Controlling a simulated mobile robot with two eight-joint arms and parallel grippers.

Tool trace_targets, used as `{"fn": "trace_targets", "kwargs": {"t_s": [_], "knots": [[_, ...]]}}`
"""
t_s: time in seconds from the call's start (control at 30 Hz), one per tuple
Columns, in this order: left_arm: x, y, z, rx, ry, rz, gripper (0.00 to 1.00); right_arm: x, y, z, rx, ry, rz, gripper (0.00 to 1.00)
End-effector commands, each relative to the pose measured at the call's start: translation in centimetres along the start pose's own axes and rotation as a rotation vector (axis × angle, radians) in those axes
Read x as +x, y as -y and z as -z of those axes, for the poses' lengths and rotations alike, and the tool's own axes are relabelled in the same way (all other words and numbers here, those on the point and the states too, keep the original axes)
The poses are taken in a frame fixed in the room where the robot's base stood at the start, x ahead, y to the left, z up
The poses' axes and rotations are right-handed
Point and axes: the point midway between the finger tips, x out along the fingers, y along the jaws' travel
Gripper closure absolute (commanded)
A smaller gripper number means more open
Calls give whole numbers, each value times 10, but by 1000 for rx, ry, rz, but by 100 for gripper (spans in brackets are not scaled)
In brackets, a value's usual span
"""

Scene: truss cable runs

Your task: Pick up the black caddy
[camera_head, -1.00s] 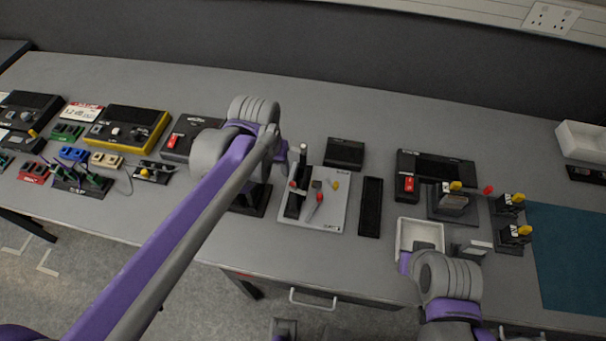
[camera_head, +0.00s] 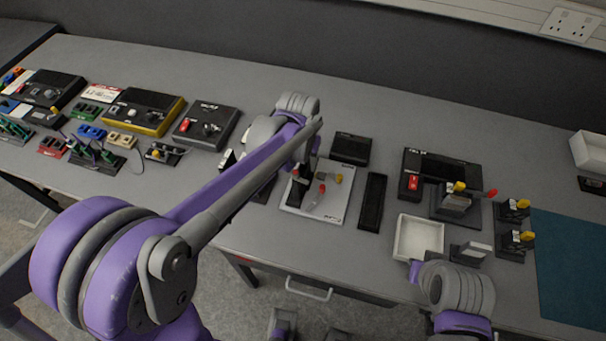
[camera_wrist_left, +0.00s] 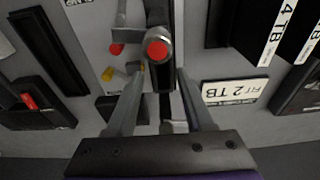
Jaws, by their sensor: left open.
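A narrow black upright piece, which looks like the black caddy (camera_head: 295,192), stands at the left of a pale mat (camera_head: 330,206). In the left wrist view a black bar (camera_wrist_left: 160,15) lies in line between the fingers, with a red-ended grey cylinder (camera_wrist_left: 157,50) in front of it. I cannot tell for sure that these are the caddy. My left gripper (camera_wrist_left: 160,82) is open around this line, with nothing clearly held. In the head view my left arm hides part of it. My right wrist shows at the lower right, but its fingers are not visible.
Red and yellow parts (camera_head: 322,189) lie on the mat. A long black tray (camera_head: 372,202) and a black box (camera_head: 351,149) stand close by. A white bin (camera_head: 419,238) is right of them. A 2 TB label (camera_wrist_left: 228,92) shows beside the fingers. The rear table is clear.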

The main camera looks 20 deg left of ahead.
Motion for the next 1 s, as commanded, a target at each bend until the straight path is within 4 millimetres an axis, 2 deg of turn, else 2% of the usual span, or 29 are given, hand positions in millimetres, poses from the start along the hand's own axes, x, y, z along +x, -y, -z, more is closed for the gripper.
{"fn": "trace_targets", "kwargs": {"t_s": [0.3,0.43,0.63,0.9,0.93,1.0], "knots": [[44,3,-2,0,0,0,48,0,0,0,0,0,0,100],[50,3,-3,0,0,0,48,0,0,0,0,0,0,100],[50,3,-3,0,-1,0,48,0,0,0,0,0,0,100],[50,3,-3,0,-1,0,96,0,0,0,0,0,0,100],[50,3,-3,0,-1,0,100,0,0,0,0,0,0,100],[50,3,-3,0,-1,0,100,0,0,0,0,0,0,100]]}}
